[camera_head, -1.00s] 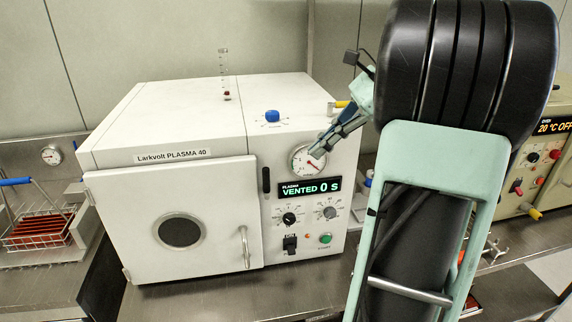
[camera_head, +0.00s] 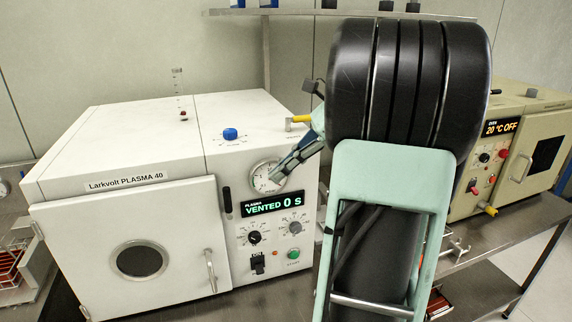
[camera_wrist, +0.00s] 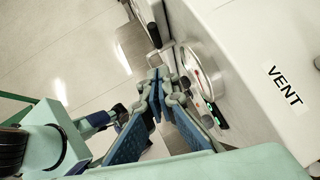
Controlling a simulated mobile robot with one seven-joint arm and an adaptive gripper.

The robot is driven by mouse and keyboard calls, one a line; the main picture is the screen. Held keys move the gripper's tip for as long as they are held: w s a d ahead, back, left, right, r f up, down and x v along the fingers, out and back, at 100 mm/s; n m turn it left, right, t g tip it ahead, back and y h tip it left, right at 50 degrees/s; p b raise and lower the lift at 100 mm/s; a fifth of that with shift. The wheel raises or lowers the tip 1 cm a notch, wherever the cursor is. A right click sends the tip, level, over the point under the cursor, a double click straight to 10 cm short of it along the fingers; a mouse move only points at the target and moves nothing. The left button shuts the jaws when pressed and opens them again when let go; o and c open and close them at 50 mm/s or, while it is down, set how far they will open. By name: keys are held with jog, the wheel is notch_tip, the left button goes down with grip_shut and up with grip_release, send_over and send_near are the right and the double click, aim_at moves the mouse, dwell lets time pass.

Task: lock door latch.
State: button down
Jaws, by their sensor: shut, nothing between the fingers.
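The white plasma cleaner (camera_head: 75,193), labelled Larkvolt PLASMA 40, stands on the bench at the left. Its front door (camera_head: 95,268) has a round dark window and appears closed, with a silver bar handle (camera_head: 210,270) at its right side. A black latch (camera_head: 227,200) stands upright on the front beside the door's upper right edge. My gripper (camera_head: 276,177) is shut and empty in front of the pressure gauge, to the right of the latch and above the display. In the wrist view my gripper (camera_wrist: 157,85) has its blue-padded fingers together near the gauge (camera_wrist: 202,75).
The display (camera_head: 273,204) reads VENTED 0 S, with knobs, a switch and a green button (camera_head: 293,254) below. A blue knob (camera_head: 230,134) and a yellow-tipped fitting (camera_head: 300,119) are on top. An oven (camera_head: 505,150) stands at the right.

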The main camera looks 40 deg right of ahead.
aim_at(228, 200)
jog(key=w+a+f, duration=0.3)
jog(key=w+a, duration=0.1)
jog(key=a, duration=0.2)
jog(key=shift+a+f, duration=0.3)
jog(key=shift+f, duration=0.05)
jog(key=shift+r, duration=0.1)
